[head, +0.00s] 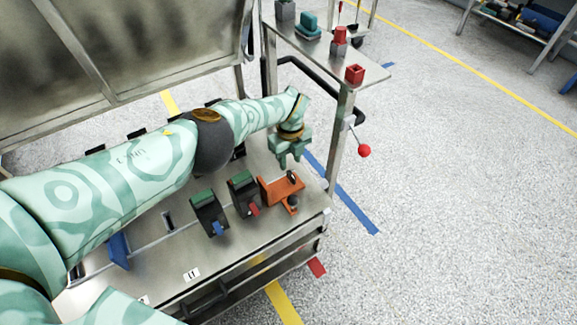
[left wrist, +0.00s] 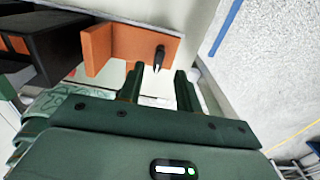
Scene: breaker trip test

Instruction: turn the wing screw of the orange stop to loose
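The orange stop (head: 281,189) sits at the right end of the bench top, beside a black breaker. It also shows in the left wrist view (left wrist: 142,44), as an orange plate with a block at its left. A small black wing screw (head: 292,176) stands out from the stop; in the left wrist view the wing screw (left wrist: 159,56) is just beyond the fingertips. My left gripper (head: 290,161) is above and behind the stop. In the left wrist view its two fingers (left wrist: 158,76) are apart, with nothing between them. My right gripper is not in view.
Two black breakers with green tops stand left of the stop, one with a red lever (head: 254,210), one with a blue lever (head: 218,229). A shelf (head: 375,77) holds several small parts.

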